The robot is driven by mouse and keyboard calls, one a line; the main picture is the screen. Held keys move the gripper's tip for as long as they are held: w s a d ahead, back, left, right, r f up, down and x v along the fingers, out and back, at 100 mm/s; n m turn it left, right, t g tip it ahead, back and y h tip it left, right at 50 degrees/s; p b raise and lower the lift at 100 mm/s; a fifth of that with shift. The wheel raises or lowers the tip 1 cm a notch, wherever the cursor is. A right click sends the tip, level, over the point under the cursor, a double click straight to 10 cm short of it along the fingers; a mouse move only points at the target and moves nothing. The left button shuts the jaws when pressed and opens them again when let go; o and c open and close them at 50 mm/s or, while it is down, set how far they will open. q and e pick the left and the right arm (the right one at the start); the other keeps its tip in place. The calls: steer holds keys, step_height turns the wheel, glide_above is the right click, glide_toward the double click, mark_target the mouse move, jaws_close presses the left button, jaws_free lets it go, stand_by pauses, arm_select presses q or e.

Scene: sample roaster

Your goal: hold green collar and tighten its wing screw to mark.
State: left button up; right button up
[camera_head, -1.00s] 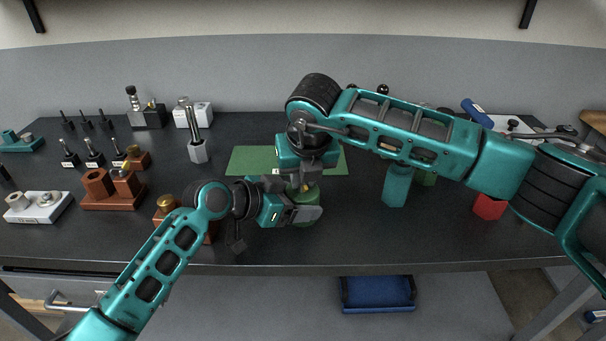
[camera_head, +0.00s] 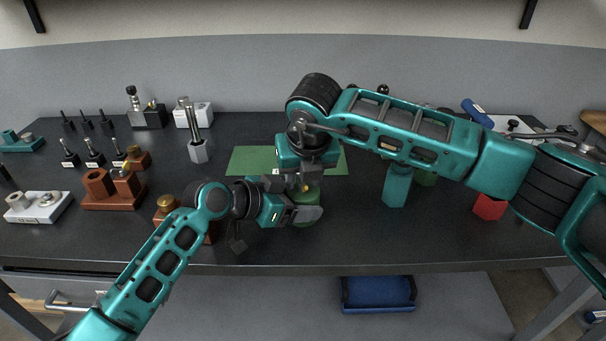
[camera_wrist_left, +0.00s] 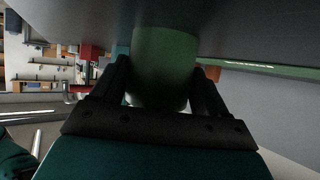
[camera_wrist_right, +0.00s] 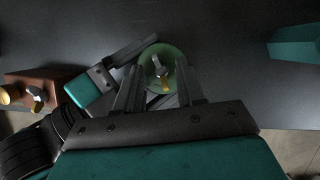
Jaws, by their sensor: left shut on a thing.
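The green collar (camera_head: 308,219) stands near the front of the dark bench, partly hidden by my grippers. My left gripper (camera_head: 300,214) is shut on it from the left side. In the left wrist view the green body (camera_wrist_left: 163,65) fills the space between the fingers. The wing screw (camera_wrist_right: 159,70) sits on top of the collar (camera_wrist_right: 176,55), with a pale wing and a yellow end toward my right gripper. My right gripper (camera_wrist_right: 160,88) points down from above, its fingers apart on either side of the screw's yellow end. I cannot tell whether they touch it.
A green mat (camera_head: 250,160) lies behind the collar. A teal block (camera_head: 396,187) and a red block (camera_head: 489,207) stand to the right. Brown fixtures (camera_head: 113,190) and a white block (camera_head: 38,207) are at the left.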

steer(key=shift+r, duration=0.1)
steer(key=a+v, duration=0.1)
steer(key=v, duration=1.1)
steer(key=shift+d, duration=0.45)
steer(key=shift+c, duration=0.3)
steer(key=shift+n+y, duration=0.3)
steer(key=shift+n, duration=0.6)
steer(key=x, duration=1.2)
steer(key=shift+d, duration=0.4)
steer(key=shift+c, duration=0.2)
jaws_close()
